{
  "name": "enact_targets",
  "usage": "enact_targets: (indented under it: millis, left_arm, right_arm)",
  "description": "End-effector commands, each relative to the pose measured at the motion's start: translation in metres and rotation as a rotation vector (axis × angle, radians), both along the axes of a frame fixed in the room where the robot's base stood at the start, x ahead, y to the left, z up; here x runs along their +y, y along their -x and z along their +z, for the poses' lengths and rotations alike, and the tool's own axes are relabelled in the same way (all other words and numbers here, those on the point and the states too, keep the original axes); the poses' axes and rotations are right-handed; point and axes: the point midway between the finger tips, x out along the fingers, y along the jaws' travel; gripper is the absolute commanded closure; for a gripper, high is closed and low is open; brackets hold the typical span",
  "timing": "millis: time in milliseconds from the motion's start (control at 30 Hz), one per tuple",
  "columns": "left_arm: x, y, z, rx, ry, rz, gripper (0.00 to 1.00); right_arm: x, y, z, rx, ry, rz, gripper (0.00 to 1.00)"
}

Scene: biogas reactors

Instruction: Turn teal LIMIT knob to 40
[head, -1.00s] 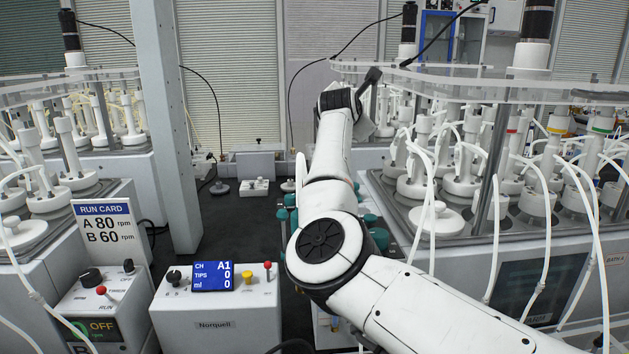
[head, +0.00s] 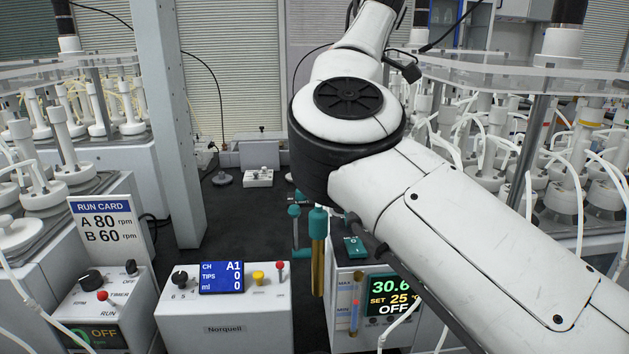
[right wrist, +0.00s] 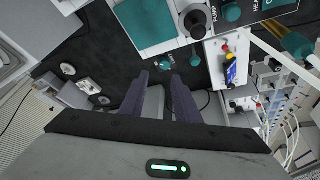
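My right gripper (right wrist: 159,76) shows in the right wrist view with its two purple fingers apart and nothing held between them. My left gripper is in neither current view.
A teal-topped brass rod (head: 318,240) stands beside the controller. A Norquell box (head: 225,325) with a blue display is to its left, with a run card (head: 103,225) further left. Flask racks and tubes crowd both sides.

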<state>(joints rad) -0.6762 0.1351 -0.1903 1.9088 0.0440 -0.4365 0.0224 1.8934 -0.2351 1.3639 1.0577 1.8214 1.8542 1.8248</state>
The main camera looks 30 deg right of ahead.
Motion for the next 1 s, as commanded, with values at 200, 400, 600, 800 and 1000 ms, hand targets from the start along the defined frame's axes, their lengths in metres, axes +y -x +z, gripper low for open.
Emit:
enact_targets:
  millis: [200,400,600,800,1000]
  left_arm:
    - [0.000,0.000,0.001,-0.001,0.000,0.000,0.69]
    - [0.000,0.004,0.002,0.007,0.000,-0.001,0.69]
    - [0.000,0.006,0.006,0.010,0.001,-0.001,0.69]
    - [0.000,0.006,0.007,0.010,0.001,-0.001,0.69]
    - [0.000,0.006,0.006,0.011,0.001,-0.001,0.69]
  right_arm:
    - [0.012,0.001,-0.013,0.023,-0.036,0.004,0.71]
    - [0.018,-0.010,-0.047,0.022,-0.033,0.002,0.71]
    - [0.025,-0.021,-0.076,0.022,-0.032,0.003,0.71]
    - [0.028,-0.027,-0.091,0.018,-0.032,0.002,0.71]
    - [0.028,-0.027,-0.093,0.017,-0.032,0.002,0.71]
